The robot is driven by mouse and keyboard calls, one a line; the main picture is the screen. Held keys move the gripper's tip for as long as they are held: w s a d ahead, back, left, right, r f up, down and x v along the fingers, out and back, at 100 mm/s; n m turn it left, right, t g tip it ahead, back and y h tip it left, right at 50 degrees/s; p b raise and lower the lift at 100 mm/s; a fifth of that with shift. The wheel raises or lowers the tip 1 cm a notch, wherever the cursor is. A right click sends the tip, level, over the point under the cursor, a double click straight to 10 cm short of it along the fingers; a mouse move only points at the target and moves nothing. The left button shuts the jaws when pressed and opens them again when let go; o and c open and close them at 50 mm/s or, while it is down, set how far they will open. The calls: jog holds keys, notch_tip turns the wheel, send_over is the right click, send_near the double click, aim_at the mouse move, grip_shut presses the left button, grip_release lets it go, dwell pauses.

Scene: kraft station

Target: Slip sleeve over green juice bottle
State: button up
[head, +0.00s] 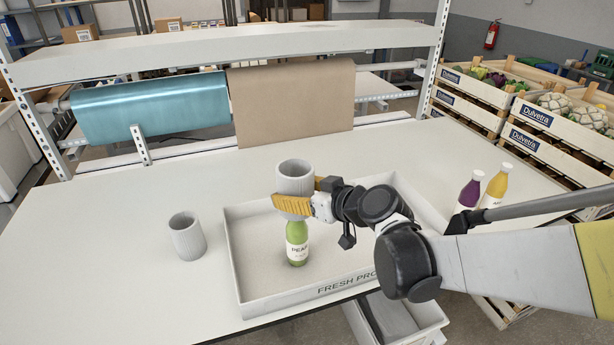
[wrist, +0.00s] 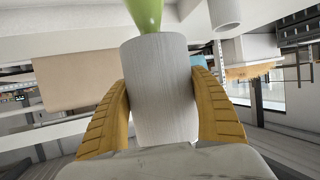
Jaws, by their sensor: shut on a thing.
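The green juice bottle (head: 297,245) stands upright in the white tray (head: 240,277). My gripper (head: 293,203) is shut on a grey sleeve (head: 295,172), a short open-topped cylinder, and holds it upright at the bottle's top. The wrist view shows both yellow fingers pressed on the sides of the sleeve (wrist: 160,90), with the green bottle (wrist: 145,12) at its far end. The bottle's cap and neck are hidden in the head view. I cannot tell how much of the neck is inside the sleeve. A second grey sleeve (head: 187,237) stands on the table left of the tray.
A purple bottle (head: 470,190) and a yellow bottle (head: 495,187) stand on the right, partly behind my arm. Crates of vegetables (head: 540,143) are stacked at the right. A teal roll (head: 150,105) and a brown paper roll (head: 292,100) hang behind. The table's left side (head: 90,250) is clear.

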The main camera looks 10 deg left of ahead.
aim_at(297, 239)
jog(key=shift+f+b, duration=6.5)
jog(key=shift+f, duration=1.25)
jog(key=o, duration=0.8)
jog(key=v, duration=1.2)
jog(key=shift+d, duration=0.1)
